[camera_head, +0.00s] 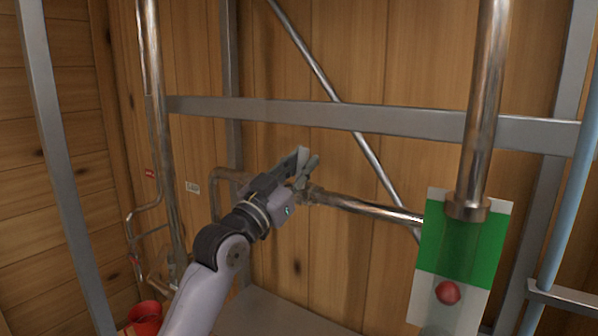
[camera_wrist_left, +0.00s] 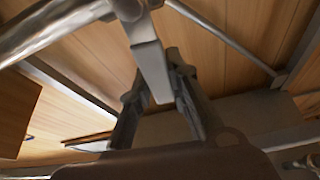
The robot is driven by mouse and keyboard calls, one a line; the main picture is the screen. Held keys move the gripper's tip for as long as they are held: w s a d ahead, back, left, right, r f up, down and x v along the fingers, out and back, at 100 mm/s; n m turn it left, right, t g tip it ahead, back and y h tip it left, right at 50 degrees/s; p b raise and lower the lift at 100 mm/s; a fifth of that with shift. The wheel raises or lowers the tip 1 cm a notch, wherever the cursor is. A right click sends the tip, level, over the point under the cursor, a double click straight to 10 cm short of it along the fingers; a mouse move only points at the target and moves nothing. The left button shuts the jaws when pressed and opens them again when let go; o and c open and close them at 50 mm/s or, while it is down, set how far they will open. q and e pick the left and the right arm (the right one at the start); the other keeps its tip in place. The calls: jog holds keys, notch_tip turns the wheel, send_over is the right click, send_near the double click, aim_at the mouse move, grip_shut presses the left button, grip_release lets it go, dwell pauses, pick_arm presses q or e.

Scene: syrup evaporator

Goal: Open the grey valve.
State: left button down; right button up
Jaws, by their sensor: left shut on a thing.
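The grey valve's lever handle (camera_head: 302,156) sits on a horizontal metal pipe (camera_head: 365,208) in the middle of the head view. My left gripper (camera_head: 293,176) reaches it from the lower left and is shut on the handle. In the left wrist view the flat grey handle (camera_wrist_left: 152,70) runs down from the pipe between the two dark fingers of the left gripper (camera_wrist_left: 160,98). The fingers hide part of the handle and the valve body in the head view. My right gripper is not in view.
A grey metal beam (camera_head: 330,114) crosses above the valve. A vertical pipe (camera_head: 483,110) ends at a green and white gauge with a red ball (camera_head: 447,292) at right. Thin pipes (camera_head: 150,130) stand at left, and a red bucket (camera_head: 144,318) is low at left.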

pick_arm(q)
jog(key=shift+s+d+f+m+g+h+b, duration=0.15)
jog(key=shift+m+h+b, duration=0.1)
jog(key=shift+m+b, duration=0.25)
jog(key=shift+s+d+f+m+g+h+b, duration=0.15)
jog(key=shift+m+h+b, duration=0.15)
jog(key=shift+m, duration=0.3)
jog(key=shift+s+d+f+m+g+h+b, duration=0.1)
jog(key=shift+s+d+m+g+h+b, duration=0.2)
jog(key=shift+m, duration=0.65)
jog(key=shift+s+d+f+m+g+h+b, duration=0.15)
jog(key=shift+d+m+g+b, duration=0.3)
jog(key=shift+m, duration=0.55)
jog(key=shift+s+d+f+m+g+h+b, duration=0.1)
jog(key=shift+s+d+m+g+h+b, duration=0.25)
jog(key=shift+m, duration=0.6)
jog(key=shift+w, duration=0.15)
jog(key=c, duration=1.5)
grip_release()
jog(key=v, duration=1.2)
jog(key=shift+a+r, duration=0.1)
jog(key=shift+r, duration=0.1)
